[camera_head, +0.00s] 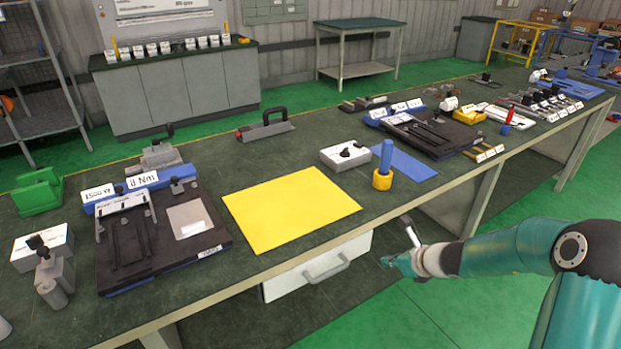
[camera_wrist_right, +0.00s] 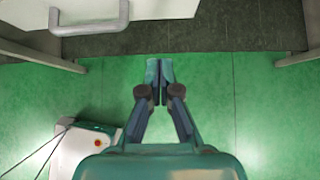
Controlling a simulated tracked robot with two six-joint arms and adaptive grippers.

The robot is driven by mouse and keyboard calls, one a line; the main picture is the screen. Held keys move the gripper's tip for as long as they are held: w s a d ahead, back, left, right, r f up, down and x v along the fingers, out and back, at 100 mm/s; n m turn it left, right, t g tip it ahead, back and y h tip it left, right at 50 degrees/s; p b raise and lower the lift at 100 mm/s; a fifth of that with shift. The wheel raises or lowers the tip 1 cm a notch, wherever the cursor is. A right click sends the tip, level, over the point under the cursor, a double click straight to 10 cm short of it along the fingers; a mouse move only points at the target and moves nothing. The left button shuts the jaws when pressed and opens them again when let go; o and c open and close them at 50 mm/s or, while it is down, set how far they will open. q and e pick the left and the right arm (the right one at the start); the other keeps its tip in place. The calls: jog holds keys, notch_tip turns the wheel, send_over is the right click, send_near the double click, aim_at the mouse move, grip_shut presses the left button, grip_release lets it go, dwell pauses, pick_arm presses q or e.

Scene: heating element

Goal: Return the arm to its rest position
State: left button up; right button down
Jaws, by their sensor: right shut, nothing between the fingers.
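My right arm (camera_head: 500,250) comes in from the right edge in the head view, teal with light grey parts. Its gripper (camera_head: 398,244) is beyond the front edge of the workbench (camera_head: 330,200), over the green floor and close to the white drawer. In the right wrist view the right gripper (camera_wrist_right: 159,70) has its two teal fingertips together, with nothing between them. Green floor (camera_wrist_right: 230,100) lies below it. My left arm and gripper are not seen.
A white drawer front (camera_head: 318,268) with a grey handle hangs under the bench; it also shows in the right wrist view (camera_wrist_right: 150,10). On the bench are a yellow sheet (camera_head: 290,207), a blue-and-yellow tool (camera_head: 384,168) and a black fixture (camera_head: 160,245).

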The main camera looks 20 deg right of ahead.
jog(key=s+a+f+n+g+y, duration=0.2)
jog(key=s+a+f+n+g, duration=0.15)
jog(key=a+f, duration=0.4)
jog(key=s+a+f+n+g+y, duration=0.15)
jog(key=s+a+f+n, duration=0.25)
jog(key=a, duration=0.7)
jog(key=s+a+f+n+g, duration=0.1)
jog(key=s+a+f+n, duration=0.1)
jog(key=s+n, duration=0.3)
jog(key=s+a+f+n+g+h, duration=0.1)
jog(key=s+a+f+n, duration=0.2)
jog(key=s+n, duration=0.3)
jog(key=s+a+f+n+g, duration=0.1)
jog(key=s+n, duration=0.4)
jog(key=n, duration=0.8)
jog(key=a+f, duration=0.1)
jog(key=a, duration=0.1)
jog(key=shift+s+a+f+p, duration=0.2)
jog(key=shift+a+f+p, duration=0.05)
jog(key=shift+a+p, duration=0.05)
